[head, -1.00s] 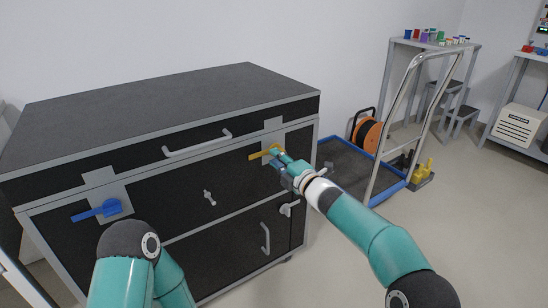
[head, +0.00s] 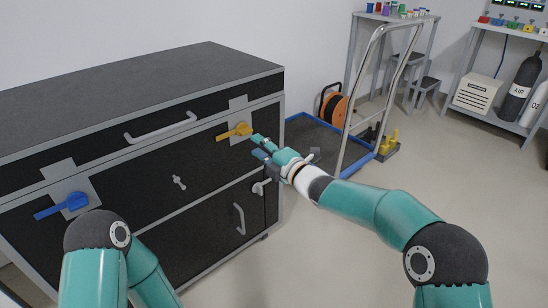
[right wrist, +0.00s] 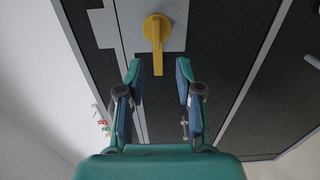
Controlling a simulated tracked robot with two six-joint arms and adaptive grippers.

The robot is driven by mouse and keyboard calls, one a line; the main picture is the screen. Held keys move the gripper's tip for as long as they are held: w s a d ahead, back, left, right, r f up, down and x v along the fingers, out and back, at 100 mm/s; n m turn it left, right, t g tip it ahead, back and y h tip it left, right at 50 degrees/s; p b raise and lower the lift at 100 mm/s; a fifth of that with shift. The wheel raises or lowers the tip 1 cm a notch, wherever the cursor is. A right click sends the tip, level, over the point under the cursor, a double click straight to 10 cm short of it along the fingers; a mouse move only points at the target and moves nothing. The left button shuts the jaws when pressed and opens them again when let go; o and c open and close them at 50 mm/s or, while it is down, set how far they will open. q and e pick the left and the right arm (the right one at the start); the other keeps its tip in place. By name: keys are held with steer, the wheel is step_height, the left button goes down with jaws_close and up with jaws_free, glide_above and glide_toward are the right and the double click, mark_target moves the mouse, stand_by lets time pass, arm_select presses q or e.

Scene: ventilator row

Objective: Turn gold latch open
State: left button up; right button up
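The gold latch (head: 235,132) is on the upper right front of the black cabinet (head: 130,95), on a grey plate. Its handle points left, roughly level, in the head view. In the right wrist view the latch (right wrist: 157,30) shows its round hub and its handle pointing toward my gripper. My right gripper (head: 260,146) is just right of and in front of the latch. In the right wrist view the gripper (right wrist: 159,68) is open, with the handle's end lined up between the fingertips. I see no contact. My left arm shows at the lower left; its gripper is out of view.
A blue latch (head: 66,205) is at the cabinet's left. A drawer handle (head: 160,127), a small knob (head: 179,182) and a door handle (head: 239,219) stick out from the front. A trolley (head: 310,135) stands right of the cabinet. The floor at right is open.

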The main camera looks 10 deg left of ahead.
steer(key=shift+v, duration=2.8)
steer(key=shift+f, duration=0.1)
